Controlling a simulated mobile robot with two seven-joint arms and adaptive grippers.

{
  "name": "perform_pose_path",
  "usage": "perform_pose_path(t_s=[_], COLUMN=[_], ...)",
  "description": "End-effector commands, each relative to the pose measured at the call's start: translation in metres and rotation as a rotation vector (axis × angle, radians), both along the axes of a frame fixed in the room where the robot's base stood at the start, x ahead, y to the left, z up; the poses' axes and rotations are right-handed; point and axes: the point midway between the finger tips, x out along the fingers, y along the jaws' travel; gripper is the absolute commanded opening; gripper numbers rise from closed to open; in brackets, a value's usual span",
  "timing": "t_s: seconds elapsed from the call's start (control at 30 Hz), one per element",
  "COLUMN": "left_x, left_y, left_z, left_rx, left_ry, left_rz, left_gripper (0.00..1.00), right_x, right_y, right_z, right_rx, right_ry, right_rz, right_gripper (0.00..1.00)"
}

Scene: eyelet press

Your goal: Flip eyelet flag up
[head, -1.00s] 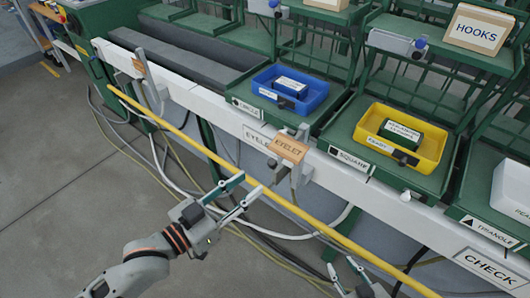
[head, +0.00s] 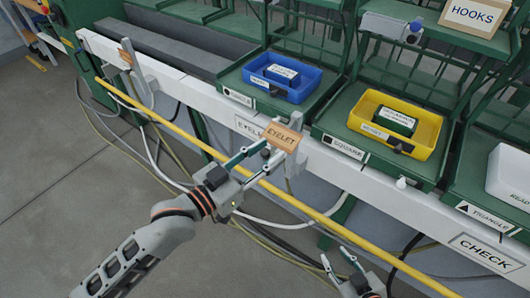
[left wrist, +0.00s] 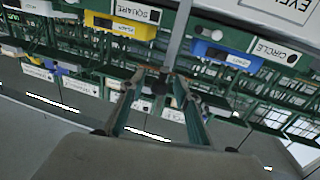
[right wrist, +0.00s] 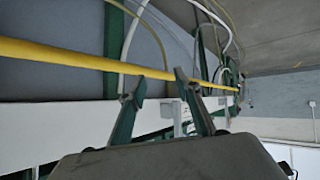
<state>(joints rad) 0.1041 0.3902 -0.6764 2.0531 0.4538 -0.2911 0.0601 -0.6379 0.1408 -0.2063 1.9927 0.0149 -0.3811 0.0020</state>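The eyelet flag (head: 284,138) is a small orange-brown plate lettered EYELET. It sits on a grey bracket at the front edge of the white rail, above the EYELET label, and is tilted outward. My left gripper (head: 263,153) is open at the flag's lower left side, its fingertips very close to it; I cannot tell whether they touch. In the left wrist view the two fingers (left wrist: 160,82) are apart, and a thin brownish edge shows at their tips. My right gripper (head: 339,262) is open and empty, low in front of the yellow bar; its spread fingers also show in the right wrist view (right wrist: 160,90).
A yellow bar (head: 205,147) runs along the front below the white rail (head: 190,88). A blue bin (head: 300,86) and a yellow bin (head: 428,128) stand on green shelves behind. Another orange flag (head: 126,52) is at far left.

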Motion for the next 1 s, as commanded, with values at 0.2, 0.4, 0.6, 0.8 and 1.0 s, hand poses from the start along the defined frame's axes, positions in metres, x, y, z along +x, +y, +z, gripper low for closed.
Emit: perform_pose_path(t_s=[0.2, 0.4, 0.6, 0.8, 1.0], left_x=[0.000, 0.000, 0.000, 0.001, 0.002], left_y=[0.000, 0.000, 0.001, 0.001, 0.000], left_z=[0.000, 0.000, 0.013, 0.030, 0.042], left_rx=[0.000, 0.000, 0.000, -0.004, -0.008], left_ry=[0.000, 0.000, -0.006, -0.008, -0.008], left_rz=[0.000, 0.000, 0.001, 0.001, 0.001], left_gripper=[0.12, 0.00, 0.00, 0.00, 0.00], right_x=[0.001, 0.001, 0.007, 0.006, 0.003], right_y=[-0.001, -0.001, -0.001, 0.004, 0.005], right_z=[0.001, 0.001, 0.020, 0.045, 0.065], right_rx=[-0.001, -0.001, 0.005, 0.022, 0.022], right_ry=[-0.002, -0.003, -0.018, -0.020, -0.014], right_rz=[-0.001, -0.002, -0.004, -0.005, -0.003], right_gripper=[0.33, 0.33, 0.33, 0.33, 0.33])
